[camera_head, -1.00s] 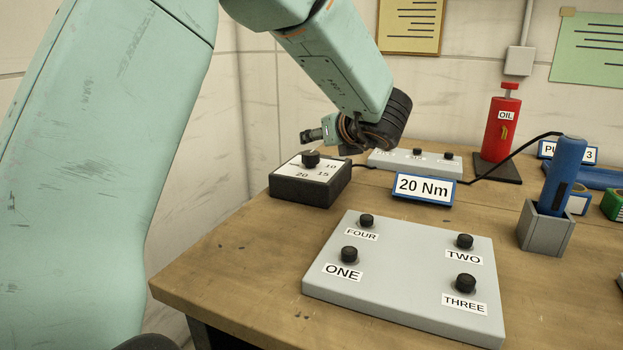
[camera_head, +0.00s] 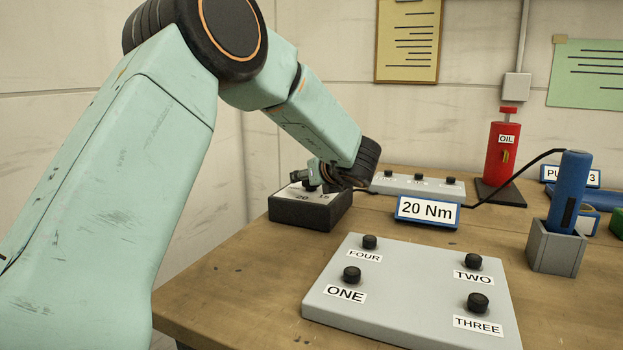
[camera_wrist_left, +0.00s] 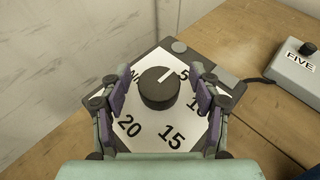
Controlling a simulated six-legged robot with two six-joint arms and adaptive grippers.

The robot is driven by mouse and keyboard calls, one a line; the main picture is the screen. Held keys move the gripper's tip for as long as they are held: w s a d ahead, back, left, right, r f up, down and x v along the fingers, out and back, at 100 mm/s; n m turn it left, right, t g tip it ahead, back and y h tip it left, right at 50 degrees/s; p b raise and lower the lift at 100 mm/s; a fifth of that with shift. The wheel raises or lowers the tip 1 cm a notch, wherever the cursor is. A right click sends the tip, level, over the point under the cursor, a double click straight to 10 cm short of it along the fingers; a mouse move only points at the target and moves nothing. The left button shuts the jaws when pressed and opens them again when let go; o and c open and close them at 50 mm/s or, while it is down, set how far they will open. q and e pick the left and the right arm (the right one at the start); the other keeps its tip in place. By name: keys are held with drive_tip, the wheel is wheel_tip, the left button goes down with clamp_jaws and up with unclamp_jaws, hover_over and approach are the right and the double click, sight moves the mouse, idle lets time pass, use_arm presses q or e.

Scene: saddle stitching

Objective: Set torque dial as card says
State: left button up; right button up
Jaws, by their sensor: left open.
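The torque dial box (camera_head: 310,214) is dark with a white face and sits at the back left of the bench. Its black knob (camera_wrist_left: 159,88) shows in the left wrist view, with a pale pointer line aimed near the 5. The numbers 5, 15 and 20 are readable there; another number is partly hidden by a finger. The card (camera_head: 428,211) reads "20 Nm" in a blue frame. My left gripper (camera_wrist_left: 161,88) is open, its fingers on either side of the knob, with visible gaps. In the head view this gripper (camera_head: 322,176) is partly hidden by its wrist.
A grey panel (camera_head: 410,290) with knobs labelled ONE to FOUR lies in front. Another grey button panel (camera_head: 400,186) stands behind the card. A red oil can (camera_head: 502,150) and a blue tool (camera_head: 568,190) in a grey holder are at right.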

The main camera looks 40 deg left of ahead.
use_arm(q)
drive_tip(key=shift+a, duration=0.1)
drive_tip(key=c, duration=1.2)
